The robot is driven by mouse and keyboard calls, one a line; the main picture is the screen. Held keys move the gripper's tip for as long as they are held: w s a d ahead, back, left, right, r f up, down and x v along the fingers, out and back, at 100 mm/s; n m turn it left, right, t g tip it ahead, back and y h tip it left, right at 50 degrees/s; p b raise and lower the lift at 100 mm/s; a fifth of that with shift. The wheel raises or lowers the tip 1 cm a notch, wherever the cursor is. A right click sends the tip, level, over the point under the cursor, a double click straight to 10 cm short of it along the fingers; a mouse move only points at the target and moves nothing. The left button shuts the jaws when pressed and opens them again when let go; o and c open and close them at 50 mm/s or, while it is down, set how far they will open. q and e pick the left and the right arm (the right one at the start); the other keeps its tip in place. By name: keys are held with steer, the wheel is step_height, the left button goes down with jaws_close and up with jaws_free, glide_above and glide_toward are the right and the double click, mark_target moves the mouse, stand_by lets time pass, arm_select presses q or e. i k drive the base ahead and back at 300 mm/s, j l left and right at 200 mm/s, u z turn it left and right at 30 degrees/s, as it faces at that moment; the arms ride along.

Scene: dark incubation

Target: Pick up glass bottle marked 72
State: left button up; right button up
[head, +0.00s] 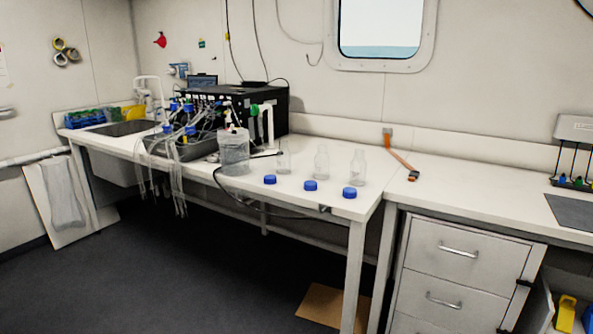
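Three clear glass bottles stand upright and uncapped in a row on the white table: a left bottle (283,158), a middle bottle (321,163) and a right bottle (357,168). Any number marked on them is too small to read, so I cannot tell which is 72. Three blue caps lie in front of them: a left cap (270,179), a middle cap (310,185) and a right cap (350,192). Neither of my grippers shows in the head view.
A large clear container (234,152) stands left of the bottles, near a tray with tubing (185,148) and a black box (265,105). Tubes hang over the front edge. An orange strap (400,160) lies to the right. Drawers (465,265) stand at the right; the floor ahead is mostly clear.

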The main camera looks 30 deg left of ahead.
mark_target(321, 161)
steer(key=k+j+u, duration=0.2)
steer(key=j, duration=0.4)
steer(key=j+u, duration=0.15)
steer(key=j, duration=0.45)
